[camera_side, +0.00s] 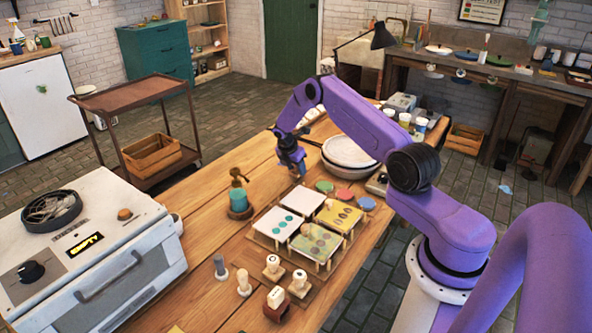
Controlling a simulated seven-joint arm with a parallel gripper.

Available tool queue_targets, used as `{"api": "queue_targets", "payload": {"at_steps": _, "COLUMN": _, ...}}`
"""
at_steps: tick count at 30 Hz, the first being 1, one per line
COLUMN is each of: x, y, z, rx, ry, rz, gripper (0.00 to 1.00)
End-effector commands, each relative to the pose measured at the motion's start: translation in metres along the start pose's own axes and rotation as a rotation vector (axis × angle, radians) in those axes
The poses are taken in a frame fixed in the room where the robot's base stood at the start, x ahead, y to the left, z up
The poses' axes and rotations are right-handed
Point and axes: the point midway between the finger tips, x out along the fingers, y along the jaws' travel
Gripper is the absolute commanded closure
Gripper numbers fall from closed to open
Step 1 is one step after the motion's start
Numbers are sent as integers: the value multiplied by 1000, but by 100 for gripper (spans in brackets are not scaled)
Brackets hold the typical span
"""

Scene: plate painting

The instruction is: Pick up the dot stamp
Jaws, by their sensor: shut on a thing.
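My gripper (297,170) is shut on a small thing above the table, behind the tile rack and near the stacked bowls. The held thing is mostly hidden by the fingers and too small to identify. Several stamps stand at the front of the table: a grey-headed one (220,267), a pale wooden one (243,281), and pale-topped ones (272,267) (299,282) on small wooden blocks. Another stamp (276,298) is at the front edge of the group. I cannot tell their faces.
A wooden rack holds several plates, one with teal dots (279,223). Green (324,187), red (344,194) and blue (366,203) pads lie behind it. White bowls (348,152) are right of my gripper. An oven (90,255) is at left.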

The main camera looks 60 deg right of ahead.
Motion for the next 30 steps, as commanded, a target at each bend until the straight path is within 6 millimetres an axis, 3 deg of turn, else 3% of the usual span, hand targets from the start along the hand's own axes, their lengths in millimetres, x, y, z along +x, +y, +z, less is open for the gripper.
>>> {"api": "queue_targets", "payload": {"at_steps": 8, "x": -35, "y": -10, "z": 9, "rx": 0, "ry": -1, "rz": 0, "gripper": 84}}
{"api": "queue_targets", "payload": {"at_steps": 18, "x": -90, "y": -52, "z": 9, "rx": 0, "ry": -1, "rz": -1, "gripper": 84}}
{"api": "queue_targets", "payload": {"at_steps": 30, "x": -124, "y": -105, "z": -6, "rx": 0, "ry": -1, "rz": 0, "gripper": 84}}
